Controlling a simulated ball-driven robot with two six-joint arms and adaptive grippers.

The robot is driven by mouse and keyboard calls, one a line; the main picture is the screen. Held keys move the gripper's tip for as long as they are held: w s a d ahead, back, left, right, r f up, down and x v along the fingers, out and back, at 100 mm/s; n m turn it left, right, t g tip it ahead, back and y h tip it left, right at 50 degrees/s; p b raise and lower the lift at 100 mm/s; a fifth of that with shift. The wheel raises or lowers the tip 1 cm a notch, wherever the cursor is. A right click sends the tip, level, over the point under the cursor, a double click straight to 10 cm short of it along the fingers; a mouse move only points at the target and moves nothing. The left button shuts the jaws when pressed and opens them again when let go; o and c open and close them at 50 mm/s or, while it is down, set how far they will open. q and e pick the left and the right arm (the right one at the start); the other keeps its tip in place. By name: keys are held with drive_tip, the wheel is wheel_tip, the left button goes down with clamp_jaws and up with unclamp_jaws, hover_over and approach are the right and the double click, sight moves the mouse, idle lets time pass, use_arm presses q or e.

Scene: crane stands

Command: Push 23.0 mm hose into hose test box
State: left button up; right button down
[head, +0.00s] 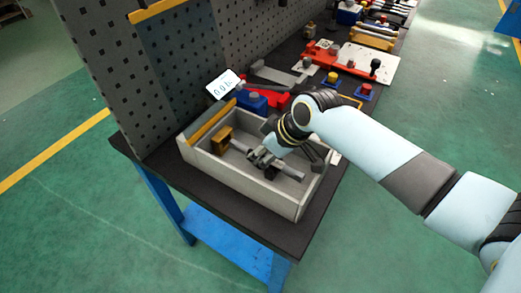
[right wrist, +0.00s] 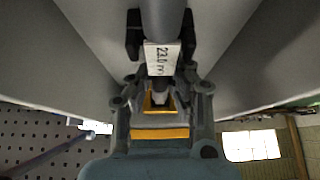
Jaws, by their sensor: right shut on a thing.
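The hose test box (head: 240,181) is an open light grey box at the front end of the dark bench in the head view. A brass-coloured block (head: 222,139) sits inside at its left end. My right gripper (head: 262,158) reaches down into the box and is shut on a grey hose (head: 290,172), which lies lengthwise in the box. In the right wrist view the hose (right wrist: 163,18) runs between the two dark fingers (right wrist: 161,36), with a white label reading "23.0 m" and cut-off text. Whether the hose end touches the brass block is hidden. My left gripper is not in view.
A small white display (head: 223,84) stands behind the box, beside a blue block (head: 252,101) and red parts. A perforated panel (head: 115,75) rises at the left. Several fixtures line the bench further back. The box walls stand close around my gripper.

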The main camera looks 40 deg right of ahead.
sight(249, 149)
drive_tip(key=shift+w, duration=0.1)
idle(0.4)
drive_tip(key=shift+w+a, duration=0.1)
drive_tip(key=shift+w, duration=0.05)
drive_tip(key=shift+w+a, duration=0.25)
drive_tip(key=shift+w, duration=0.3)
drive_tip(key=shift+w+a, duration=0.2)
drive_tip(key=shift+w, duration=0.3)
drive_tip(key=shift+w, duration=0.15)
drive_tip(key=shift+w+a, duration=0.15)
drive_tip(key=shift+w, duration=0.05)
drive_tip(key=c, duration=1.2)
unclamp_jaws()
